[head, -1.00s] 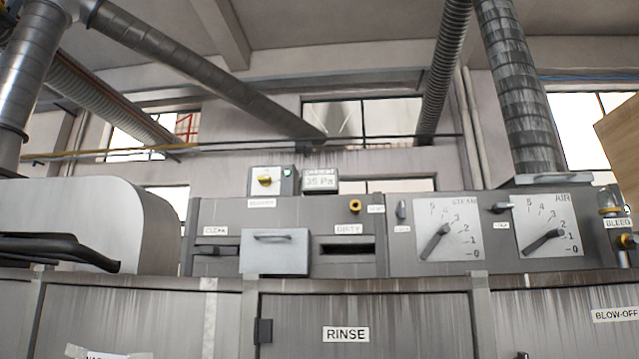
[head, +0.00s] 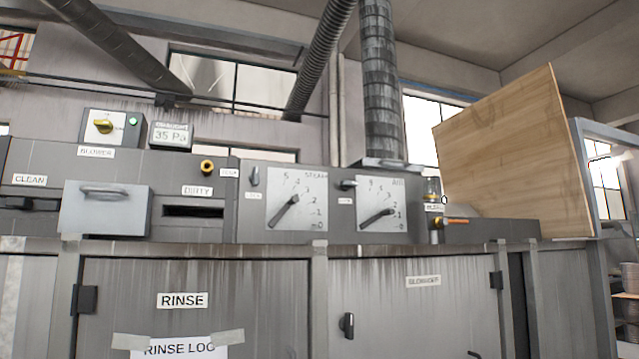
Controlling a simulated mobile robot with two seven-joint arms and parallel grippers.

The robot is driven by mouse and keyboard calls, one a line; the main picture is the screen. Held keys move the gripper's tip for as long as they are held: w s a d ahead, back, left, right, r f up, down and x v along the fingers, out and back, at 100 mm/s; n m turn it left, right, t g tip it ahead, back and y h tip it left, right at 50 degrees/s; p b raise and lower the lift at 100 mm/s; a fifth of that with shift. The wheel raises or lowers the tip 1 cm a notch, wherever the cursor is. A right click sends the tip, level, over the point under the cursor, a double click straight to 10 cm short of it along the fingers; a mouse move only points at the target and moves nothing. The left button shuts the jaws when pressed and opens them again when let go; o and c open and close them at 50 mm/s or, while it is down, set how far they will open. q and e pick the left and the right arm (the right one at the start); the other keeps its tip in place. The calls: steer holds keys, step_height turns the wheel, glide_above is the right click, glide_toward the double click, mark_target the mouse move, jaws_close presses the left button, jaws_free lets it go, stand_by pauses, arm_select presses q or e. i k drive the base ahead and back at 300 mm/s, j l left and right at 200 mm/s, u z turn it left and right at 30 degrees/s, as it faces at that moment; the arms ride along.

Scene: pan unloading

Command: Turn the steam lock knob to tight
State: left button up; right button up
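The steam lock knob (head: 254,177) is a small dark lever-like knob on the grey panel, just left of the steam dial. It stands roughly upright, above a small label (head: 253,195) that is too small to read surely. The white steam dial (head: 300,185) carries a dark pointer (head: 285,212) that slants from lower left to upper right. Neither of my grippers is in view, and nothing covers the knob.
A similar small knob (head: 348,184) sits left of the air dial (head: 390,190). A brass bleed valve (head: 436,225) and a large wooden board (head: 510,150) stand to the right. Left are a drawer (head: 105,210), dirty slot (head: 192,211) and blower switch (head: 103,126). Cabinet doors (head: 195,290) lie below.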

mark_target(254, 178)
steer(key=i+j+z, duration=0.2)
steer(key=j, duration=0.25)
steer(key=i+j+z, duration=0.2)
steer(key=j, duration=0.25)
steer(key=i+j+z, duration=0.2)
steer(key=j, duration=0.25)
steer(key=j+z, duration=0.2)
steer(key=j, duration=0.3)
steer(key=j+z, duration=0.15)
steer(key=j, duration=0.35)
steer(key=i+l, duration=0.5)
steer(key=l, duration=0.2)
steer(key=i+l+u, duration=0.1)
steer(key=l, duration=0.25)
steer(key=i+l, duration=0.3)
steer(key=i+l+u, duration=0.15)
steer(key=l, duration=0.35)
steer(key=i+l, duration=0.2)
steer(key=l, duration=0.2)
steer(key=j+u, duration=0.05)
